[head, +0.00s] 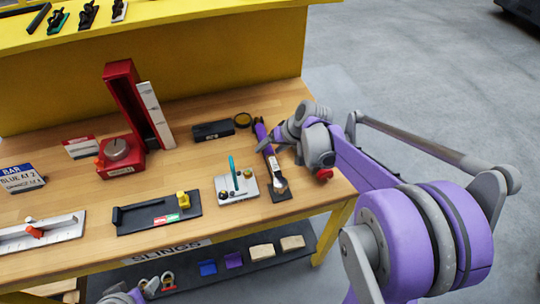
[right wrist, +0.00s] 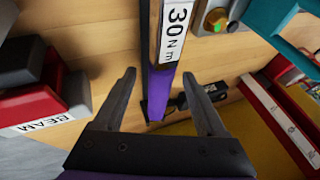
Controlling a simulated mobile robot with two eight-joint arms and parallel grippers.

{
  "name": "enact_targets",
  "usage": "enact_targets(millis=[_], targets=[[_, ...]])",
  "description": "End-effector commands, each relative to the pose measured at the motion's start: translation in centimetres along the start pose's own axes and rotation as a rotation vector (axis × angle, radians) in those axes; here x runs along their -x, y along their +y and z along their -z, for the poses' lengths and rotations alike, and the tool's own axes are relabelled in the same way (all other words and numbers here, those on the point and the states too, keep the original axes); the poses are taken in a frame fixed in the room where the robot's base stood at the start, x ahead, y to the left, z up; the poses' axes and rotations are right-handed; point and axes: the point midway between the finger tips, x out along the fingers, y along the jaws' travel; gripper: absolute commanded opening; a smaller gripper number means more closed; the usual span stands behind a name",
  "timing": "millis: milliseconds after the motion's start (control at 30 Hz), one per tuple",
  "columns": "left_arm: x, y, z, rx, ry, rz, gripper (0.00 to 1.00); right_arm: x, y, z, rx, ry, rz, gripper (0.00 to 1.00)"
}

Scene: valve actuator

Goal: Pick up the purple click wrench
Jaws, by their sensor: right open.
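The purple click wrench (head: 261,131) lies on a narrow dark holder at the right end of the wooden bench. Its purple handle (right wrist: 160,92) and a "30Nm" label show in the right wrist view. My right gripper (head: 279,137) is at the wrench in the head view, coming from the right. In the right wrist view, my right gripper (right wrist: 159,78) is open, with one dark finger on each side of the purple handle and gaps between them. Part of my left arm shows at the bottom edge of the head view; its jaw state is unclear.
Left of the wrench stand a grey plate (head: 226,191) with a teal-handled part and a black tray (head: 130,222). A tall red stand (head: 121,83) and a dark block (head: 213,131) are farther back. A yellow back panel (head: 200,55) borders the bench.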

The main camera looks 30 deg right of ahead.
Motion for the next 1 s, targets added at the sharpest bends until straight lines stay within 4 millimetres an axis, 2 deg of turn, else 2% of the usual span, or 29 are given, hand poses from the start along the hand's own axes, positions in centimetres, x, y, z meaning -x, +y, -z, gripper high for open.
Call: enact_targets(millis=[100,367,767,800,1000], targets=[[-0.09,0.00,-0.09,0.000,-0.001,0.000,0.93,-1.33,-0.07,-0.05,0.001,-0.001,0.001,0.74],[-0.08,0.00,-0.09,0.000,-0.001,0.000,0.93,-1.58,-0.06,-0.07,0.000,0.000,0.001,0.74],[-0.08,0.00,-0.08,0.000,-0.001,0.000,0.93,-1.55,-0.06,-0.07,0.000,0.000,0.001,0.04],[-0.08,0.00,-0.08,0.000,-0.001,0.000,0.93,-1.55,-0.06,-0.07,0.000,0.000,0.001,0.00],[-0.08,0.00,-0.08,0.000,-0.001,0.000,0.93,-1.55,-0.06,-0.07,0.000,0.000,0.001,0.00]])
